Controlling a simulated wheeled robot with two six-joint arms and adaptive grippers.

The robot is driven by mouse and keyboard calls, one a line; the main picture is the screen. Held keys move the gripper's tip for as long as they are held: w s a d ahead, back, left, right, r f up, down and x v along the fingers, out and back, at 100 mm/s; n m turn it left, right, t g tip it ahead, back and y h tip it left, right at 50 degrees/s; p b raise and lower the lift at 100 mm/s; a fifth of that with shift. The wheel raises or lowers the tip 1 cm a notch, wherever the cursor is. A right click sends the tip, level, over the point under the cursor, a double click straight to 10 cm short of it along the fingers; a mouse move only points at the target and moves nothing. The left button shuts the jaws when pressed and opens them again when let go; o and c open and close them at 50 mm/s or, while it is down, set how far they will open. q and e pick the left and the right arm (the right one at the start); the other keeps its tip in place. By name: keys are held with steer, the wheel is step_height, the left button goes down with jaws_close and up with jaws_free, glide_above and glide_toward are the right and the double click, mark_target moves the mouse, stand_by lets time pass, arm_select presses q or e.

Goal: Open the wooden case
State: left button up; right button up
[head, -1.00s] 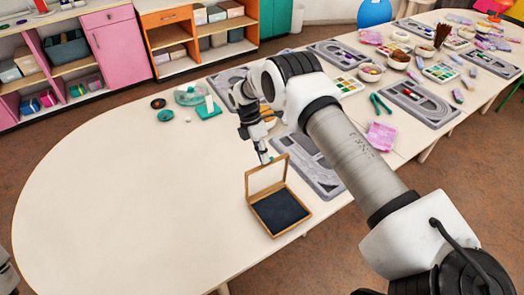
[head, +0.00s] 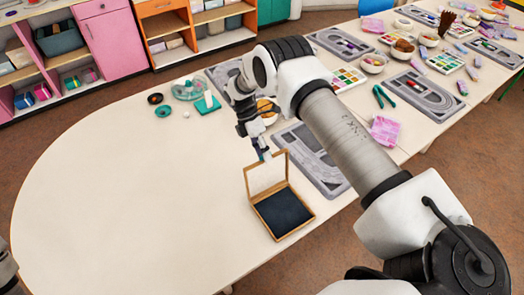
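The wooden case (head: 283,213) lies on the white table near its front edge. Its lid (head: 266,176) stands raised at the back, and the dark lining inside shows. My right gripper (head: 264,155) is just behind the top edge of the lid, pointing down. Its fingertips are small and partly hidden, so I cannot tell if they are apart or touch the lid. At the far left edge only a bit of my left arm shows; its gripper is out of the picture.
Grey bead boards (head: 312,160) lie right of the case. A teal stand (head: 207,104), a clear round container (head: 187,89) and small dishes (head: 164,111) are behind it. A pink packet (head: 385,130) lies to the right. The table's left half is clear.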

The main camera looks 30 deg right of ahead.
steer(key=shift+w+f, duration=0.1)
steer(key=shift+w, duration=0.1)
steer(key=v, duration=1.2)
